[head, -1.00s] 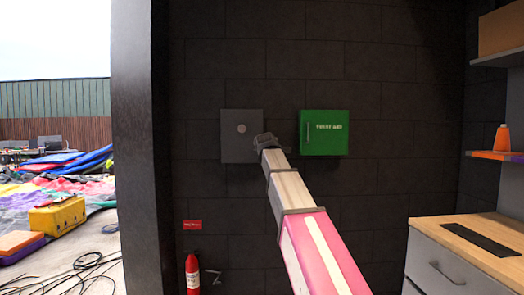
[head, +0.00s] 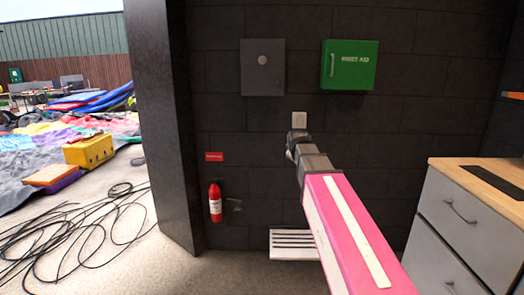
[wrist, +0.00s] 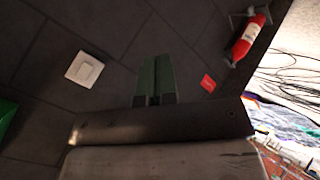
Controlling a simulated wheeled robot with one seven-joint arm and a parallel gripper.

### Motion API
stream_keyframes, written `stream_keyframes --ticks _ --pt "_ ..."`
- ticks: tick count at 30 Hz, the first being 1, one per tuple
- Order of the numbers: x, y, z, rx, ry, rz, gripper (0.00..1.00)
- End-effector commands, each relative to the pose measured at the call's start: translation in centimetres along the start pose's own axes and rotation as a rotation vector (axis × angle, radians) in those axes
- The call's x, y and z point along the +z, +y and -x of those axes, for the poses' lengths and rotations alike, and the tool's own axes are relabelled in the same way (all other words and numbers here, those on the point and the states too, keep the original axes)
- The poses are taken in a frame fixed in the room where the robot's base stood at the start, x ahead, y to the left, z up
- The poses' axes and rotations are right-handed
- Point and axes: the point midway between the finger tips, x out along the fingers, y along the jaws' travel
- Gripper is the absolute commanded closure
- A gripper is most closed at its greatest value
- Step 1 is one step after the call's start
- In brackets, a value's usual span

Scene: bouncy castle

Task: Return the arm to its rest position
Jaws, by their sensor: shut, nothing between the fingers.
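My arm, pink and white with a grey wrist, reaches forward from the lower right of the head view. My gripper (head: 297,138) is at its far end, in front of the dark block wall and just below a small pale switch plate (head: 299,119). In the wrist view my gripper (wrist: 157,62) shows as two green fingers lying together with nothing between them. The switch plate (wrist: 84,69) is to their left there, apart from the fingers.
A grey box (head: 263,68) and a green first aid box (head: 349,65) hang on the wall. A red fire extinguisher (head: 215,202) and red sign (head: 214,157) are at left. A drawer cabinet (head: 465,225) stands right. A white slatted heater (head: 293,243) sits low. Cables (head: 75,240) lie outside.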

Motion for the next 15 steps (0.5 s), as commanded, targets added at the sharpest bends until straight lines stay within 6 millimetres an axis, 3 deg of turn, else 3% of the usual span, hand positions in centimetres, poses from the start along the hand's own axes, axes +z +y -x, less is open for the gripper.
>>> stream_keyframes --ticks 1,6,15 --pt "2.0 -2.1 -0.8 -0.038 -0.030 -0.044 1.00" --pt "7.4 -8.1 -3.1 -0.148 -0.132 -0.203 1.00" --pt "16.7 -18.5 -4.8 -0.309 -0.347 -0.479 1.00"
